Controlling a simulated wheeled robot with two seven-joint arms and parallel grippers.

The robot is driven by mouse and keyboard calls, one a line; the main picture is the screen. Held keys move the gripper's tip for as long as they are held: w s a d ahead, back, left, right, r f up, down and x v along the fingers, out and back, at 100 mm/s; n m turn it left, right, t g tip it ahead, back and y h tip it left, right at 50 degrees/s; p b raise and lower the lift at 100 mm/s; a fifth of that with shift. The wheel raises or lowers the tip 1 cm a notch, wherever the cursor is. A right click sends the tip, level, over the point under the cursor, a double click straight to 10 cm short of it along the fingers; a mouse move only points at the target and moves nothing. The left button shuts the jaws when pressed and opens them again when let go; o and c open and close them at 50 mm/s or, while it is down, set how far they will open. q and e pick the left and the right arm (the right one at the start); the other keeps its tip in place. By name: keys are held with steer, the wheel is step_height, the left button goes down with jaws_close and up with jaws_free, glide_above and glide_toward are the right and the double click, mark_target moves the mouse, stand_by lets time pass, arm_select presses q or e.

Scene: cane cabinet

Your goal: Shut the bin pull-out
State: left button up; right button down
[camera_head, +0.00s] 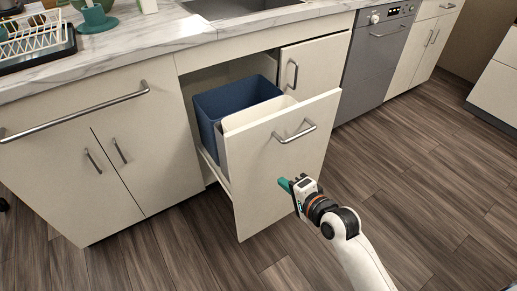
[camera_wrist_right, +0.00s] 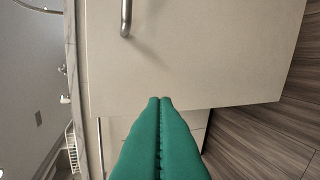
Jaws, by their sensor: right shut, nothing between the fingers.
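The bin pull-out stands open from the cabinet under the sink. Its cream front panel (camera_head: 275,170) has a metal bar handle (camera_head: 295,132) near the top. A blue bin (camera_head: 232,100) and a cream bin (camera_head: 255,113) sit inside it. My right gripper (camera_head: 284,183) has green fingers, shut and empty, in front of the panel below the handle. In the right wrist view the shut fingers (camera_wrist_right: 160,100) point towards the panel (camera_wrist_right: 200,60), and the handle (camera_wrist_right: 125,18) is at the top. I cannot tell whether the fingertips touch the panel. My left gripper is not in view.
A closed cabinet door (camera_head: 310,66) is right of the opening, then a grey dishwasher (camera_head: 378,55). Closed cabinet doors (camera_head: 120,155) with bar handles are at left. A dish rack (camera_head: 35,35) stands on the marble counter (camera_head: 150,42). The wooden floor (camera_head: 430,170) at right is clear.

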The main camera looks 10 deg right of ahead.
steer(key=r, duration=0.2)
steer(key=b, duration=0.2)
glide_toward(252, 149)
steer(key=shift+m+t, duration=0.3)
steer(key=shift+m, duration=0.1)
steer(key=x, duration=0.2)
steer(key=f+x, duration=0.1)
steer(key=x, duration=0.2)
steer(key=shift+w+f, duration=0.1)
steer(key=shift+f, duration=0.05)
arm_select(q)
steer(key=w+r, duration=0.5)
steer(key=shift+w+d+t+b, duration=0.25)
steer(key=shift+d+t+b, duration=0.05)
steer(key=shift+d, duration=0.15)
arm_select(e)
steer(key=shift+w+a, duration=0.25)
steer(key=shift+w, duration=0.35)
